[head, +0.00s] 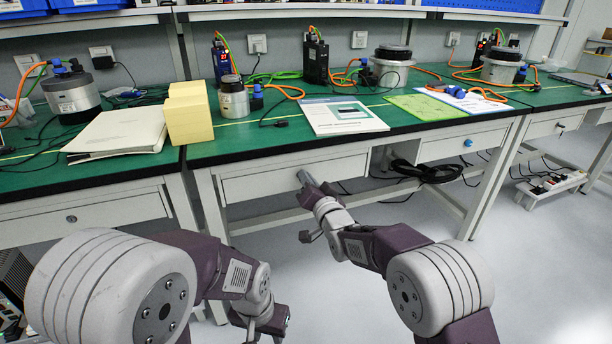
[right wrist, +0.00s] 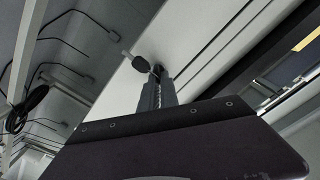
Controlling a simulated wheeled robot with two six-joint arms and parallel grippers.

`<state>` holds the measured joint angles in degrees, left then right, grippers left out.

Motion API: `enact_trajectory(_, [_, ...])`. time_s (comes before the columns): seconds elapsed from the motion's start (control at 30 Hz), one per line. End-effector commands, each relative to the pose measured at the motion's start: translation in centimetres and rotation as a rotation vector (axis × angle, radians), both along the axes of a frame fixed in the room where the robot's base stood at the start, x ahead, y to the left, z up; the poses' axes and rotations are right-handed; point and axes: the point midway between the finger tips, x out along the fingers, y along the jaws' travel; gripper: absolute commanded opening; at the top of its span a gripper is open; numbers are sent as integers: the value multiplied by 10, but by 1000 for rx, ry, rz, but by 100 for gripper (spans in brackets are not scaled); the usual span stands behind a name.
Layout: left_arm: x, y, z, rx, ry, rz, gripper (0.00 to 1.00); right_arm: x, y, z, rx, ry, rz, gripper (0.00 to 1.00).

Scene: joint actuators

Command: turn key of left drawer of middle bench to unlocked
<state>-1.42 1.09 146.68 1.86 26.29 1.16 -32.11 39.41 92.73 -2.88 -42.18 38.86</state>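The left drawer (head: 258,186) of the middle bench (head: 232,151) is closed under the green top. My right gripper (head: 304,179) is at the drawer's front and hides the lock area in the head view. In the right wrist view, a key with a dark oval head (right wrist: 141,64) sticks out of the pale drawer front (right wrist: 185,45). The fingers of my right gripper (right wrist: 157,72) are close together, with their tips right beside the key head; no grip around it shows. My left gripper (head: 264,318) hangs low, away from the bench; its fingers are unclear.
The right drawer (head: 440,149) of the middle bench has a blue key head (head: 468,143). A black cable bundle (head: 425,172) hangs beneath it. Yellow blocks (head: 188,113), a booklet (head: 343,116) and motors stand on top. The floor (head: 330,265) in front is clear.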

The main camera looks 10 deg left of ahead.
Motion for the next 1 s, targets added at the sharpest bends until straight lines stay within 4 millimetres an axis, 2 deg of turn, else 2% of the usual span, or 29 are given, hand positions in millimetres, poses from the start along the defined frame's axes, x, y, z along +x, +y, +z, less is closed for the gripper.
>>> enact_trajectory(0.6, [0, 0, 26, 0, 0, 0, 36, 2, -3, -3, 476, 322, -1, 0])
enact_trajectory(1.0, [0, 0, 36, 0, 0, 0, 36, 3, -4, -7, 701, 472, -1, 0])
